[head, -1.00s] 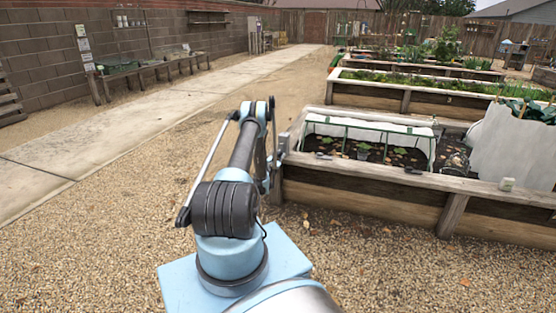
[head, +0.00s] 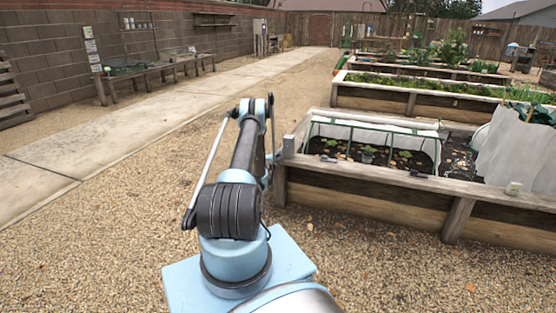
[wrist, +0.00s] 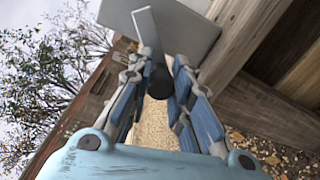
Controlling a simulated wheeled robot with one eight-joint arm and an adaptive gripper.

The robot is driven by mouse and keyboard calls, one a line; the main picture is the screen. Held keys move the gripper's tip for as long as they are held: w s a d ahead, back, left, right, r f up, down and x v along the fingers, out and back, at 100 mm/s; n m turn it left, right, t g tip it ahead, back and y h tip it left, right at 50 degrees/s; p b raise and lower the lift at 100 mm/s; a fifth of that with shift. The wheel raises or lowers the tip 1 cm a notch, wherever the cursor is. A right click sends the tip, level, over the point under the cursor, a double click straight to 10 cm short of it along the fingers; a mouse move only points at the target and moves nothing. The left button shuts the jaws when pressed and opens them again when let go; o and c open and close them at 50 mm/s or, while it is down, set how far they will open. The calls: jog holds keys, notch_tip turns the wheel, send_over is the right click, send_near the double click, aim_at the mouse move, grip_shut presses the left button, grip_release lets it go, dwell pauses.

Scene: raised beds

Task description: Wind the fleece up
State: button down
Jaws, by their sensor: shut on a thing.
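White fleece (head: 400,131) shows as a pale strip along the back of the green hoops (head: 348,143) in the near raised bed. The hoops' front is uncovered, with small plants on dark soil. My gripper (wrist: 159,74) is shut on a dark round knob (wrist: 159,86) in the wrist view. A flat grey bar and plate (wrist: 195,32) lie just beyond it, beside the timber bed wall. In the head view my arm hides the gripper and knob, near the bed's left corner.
The near raised bed (head: 370,190) has a timber wall and rim. Gravel (head: 100,250) lies open to the left, beside a concrete path (head: 120,130).

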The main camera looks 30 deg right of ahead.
jog(key=shift+w+a+r+m, duration=0.15)
jog(key=shift+r+m, duration=0.25)
jog(key=shift+m, duration=0.55)
jog(key=shift+w+a+r+m, duration=0.1)
jog(key=shift+r+m, duration=0.25)
jog(key=shift+m, duration=0.6)
jog(key=c, duration=1.4)
grip_release()
jog(key=shift+r, duration=0.1)
